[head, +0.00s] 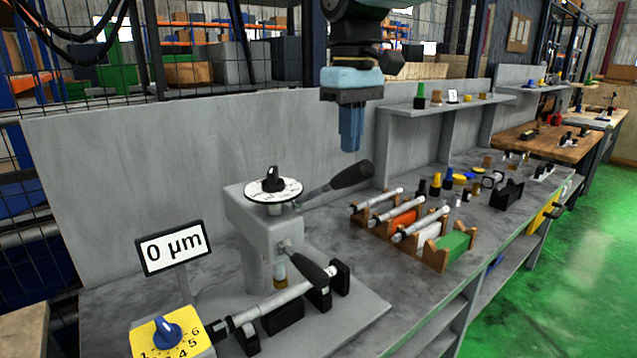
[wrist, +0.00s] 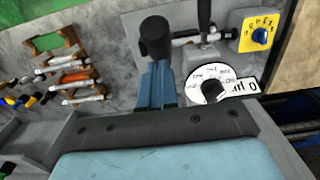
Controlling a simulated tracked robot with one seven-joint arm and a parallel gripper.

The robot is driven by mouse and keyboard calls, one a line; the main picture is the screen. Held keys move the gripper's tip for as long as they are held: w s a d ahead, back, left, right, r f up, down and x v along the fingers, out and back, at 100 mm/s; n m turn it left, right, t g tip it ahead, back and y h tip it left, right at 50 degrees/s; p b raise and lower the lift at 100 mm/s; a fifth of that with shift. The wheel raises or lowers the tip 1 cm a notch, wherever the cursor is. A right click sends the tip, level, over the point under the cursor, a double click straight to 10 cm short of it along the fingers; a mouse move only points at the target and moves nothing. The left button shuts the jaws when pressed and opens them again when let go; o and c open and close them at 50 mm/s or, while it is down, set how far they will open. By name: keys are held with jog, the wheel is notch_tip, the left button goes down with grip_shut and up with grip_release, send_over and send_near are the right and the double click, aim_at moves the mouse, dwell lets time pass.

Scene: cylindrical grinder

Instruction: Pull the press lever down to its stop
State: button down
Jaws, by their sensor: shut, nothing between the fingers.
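A grey press-like column (head: 262,235) carries a white dial with a black knob (head: 273,188) on top. A long lever with a thick black grip (head: 352,173) slopes up to the right from its upper part. A second, lower lever with a black grip (head: 308,268) slopes down to the right. No label tells which is the press lever. My gripper (head: 351,149) points down, shut and empty, just above the upper black grip. In the wrist view the fingers (wrist: 156,72) overlap the lower end of that grip (wrist: 156,36); contact cannot be told.
A display reading 0 µm (head: 175,248) and a yellow box with a blue knob (head: 168,333) stand at the left. A shaft (head: 270,302) lies on supports under the press. A rack of shafts (head: 432,252) is at the right. A grey back panel (head: 130,150) stands behind.

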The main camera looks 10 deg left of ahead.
jog(key=shift+r, duration=2.4)
jog(key=s+d+f+m+t, duration=0.2)
jog(key=d+f, duration=0.3)
jog(key=d, duration=0.4)
jog(key=s+d+f+m+t, duration=0.1)
jog(key=s+d+f+m, duration=0.3)
jog(key=d, duration=0.6)
jog(key=s+d+f+m+t, duration=0.2)
jog(key=s+d+f+m, duration=0.2)
jog(key=d+f, duration=0.3)
jog(key=s+d, duration=0.1)
jog(key=d, duration=0.2)
jog(key=shift+d+t, duration=0.2)
jog(key=shift+t, duration=0.1)
jog(key=shift+f, duration=0.1)
